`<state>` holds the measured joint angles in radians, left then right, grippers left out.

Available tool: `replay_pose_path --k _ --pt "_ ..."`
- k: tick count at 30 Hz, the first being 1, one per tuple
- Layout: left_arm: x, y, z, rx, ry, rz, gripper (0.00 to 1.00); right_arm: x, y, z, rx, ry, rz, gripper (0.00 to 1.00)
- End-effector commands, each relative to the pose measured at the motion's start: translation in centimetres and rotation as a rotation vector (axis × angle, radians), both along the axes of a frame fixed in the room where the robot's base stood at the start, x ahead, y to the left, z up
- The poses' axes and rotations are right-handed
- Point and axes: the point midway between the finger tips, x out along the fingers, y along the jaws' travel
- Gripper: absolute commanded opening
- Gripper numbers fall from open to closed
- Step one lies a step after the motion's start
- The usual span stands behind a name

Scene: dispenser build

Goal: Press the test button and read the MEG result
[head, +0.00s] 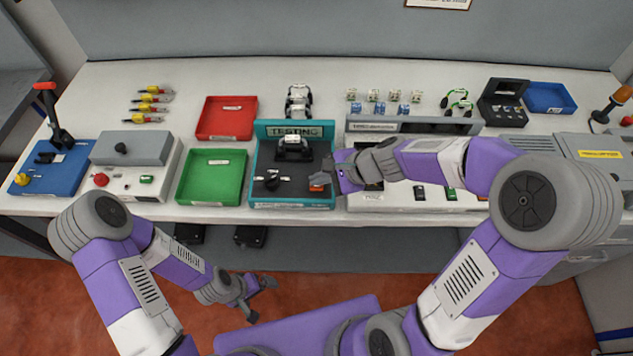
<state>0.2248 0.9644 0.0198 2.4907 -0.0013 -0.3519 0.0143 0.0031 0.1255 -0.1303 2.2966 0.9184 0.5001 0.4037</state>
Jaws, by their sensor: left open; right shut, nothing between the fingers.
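The teal testing station (262,155), labelled TESTING, stands mid-table. My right gripper (333,178) is shut and empty, right beside the button at the station's right edge. I cannot tell whether it touches the button. My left gripper (262,298) is open and empty, low in front of the table. No MEG reading is legible.
A green tray (211,195) and a red tray (226,136) stand left of the station. Another white-and-black device (298,100) stands behind it. A white-and-grey fixture (120,190) is further left. My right forearm covers part of the station (400,127) on the right.

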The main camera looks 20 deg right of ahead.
Motion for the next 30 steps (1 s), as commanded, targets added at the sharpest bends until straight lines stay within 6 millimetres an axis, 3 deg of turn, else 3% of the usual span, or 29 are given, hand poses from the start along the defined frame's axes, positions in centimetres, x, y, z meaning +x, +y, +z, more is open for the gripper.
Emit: replay_pose_path --k 13,30 --pt "0.0 0.0 0.6 0.0 0.0 0.0 1.0 0.0 0.0 0.6 0.0 -0.001 -0.001 0.0" --pt "0.0 0.0 5.1 0.0 0.0 0.0 1.0 0.0 0.0 5.5 0.0 -0.001 -0.001 0.0"
